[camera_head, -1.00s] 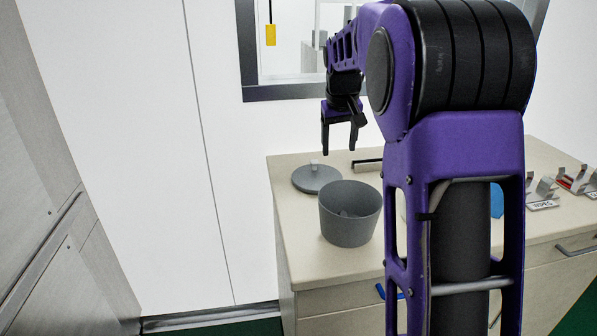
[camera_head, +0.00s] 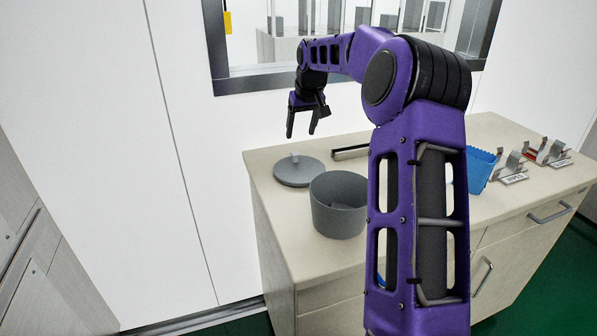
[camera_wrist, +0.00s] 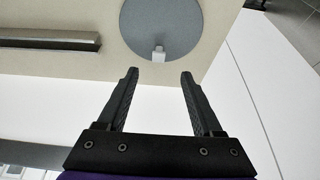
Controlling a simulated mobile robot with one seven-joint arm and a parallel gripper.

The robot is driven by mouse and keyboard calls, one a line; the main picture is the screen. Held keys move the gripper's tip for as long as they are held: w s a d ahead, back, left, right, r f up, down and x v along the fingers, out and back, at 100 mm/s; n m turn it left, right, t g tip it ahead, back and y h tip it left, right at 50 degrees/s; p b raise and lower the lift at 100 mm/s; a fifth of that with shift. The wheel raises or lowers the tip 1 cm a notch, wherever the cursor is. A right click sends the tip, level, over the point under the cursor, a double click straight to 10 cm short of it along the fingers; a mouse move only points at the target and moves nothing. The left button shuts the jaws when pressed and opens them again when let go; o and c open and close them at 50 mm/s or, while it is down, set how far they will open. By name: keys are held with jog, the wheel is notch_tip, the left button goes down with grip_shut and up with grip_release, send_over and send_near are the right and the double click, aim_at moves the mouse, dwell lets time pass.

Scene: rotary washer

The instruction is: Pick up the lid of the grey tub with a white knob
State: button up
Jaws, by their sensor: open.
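The grey round lid (camera_head: 298,171) with a small white knob (camera_head: 294,158) lies flat on the counter, behind and left of the grey tub (camera_head: 338,218). The tub stands upright with its top uncovered. In the wrist view the lid (camera_wrist: 161,25) is at the top, with its knob (camera_wrist: 158,52) just beyond and between the fingertips. My gripper (camera_head: 301,136) is open and empty, pointing down above the counter's back edge near the lid. Its two fingers (camera_wrist: 159,72) also show in the wrist view, apart from the knob.
A dark bar (camera_head: 350,152) lies on the counter (camera_head: 300,248) right of the lid. A blue container (camera_head: 480,170) and labelled metal holders (camera_head: 514,168) stand farther right. A window frame (camera_head: 222,86) is on the wall behind. My arm hides part of the counter.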

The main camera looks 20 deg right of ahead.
aim_at(296, 154)
jog(key=x, duration=1)
jog(key=shift+w+d+f, duration=0.1)
jog(key=shift+w+f, duration=0.05)
jog(key=shift+w, duration=0.2)
jog(key=shift+c, duration=0.3)
grip_shut()
dwell(0.7)
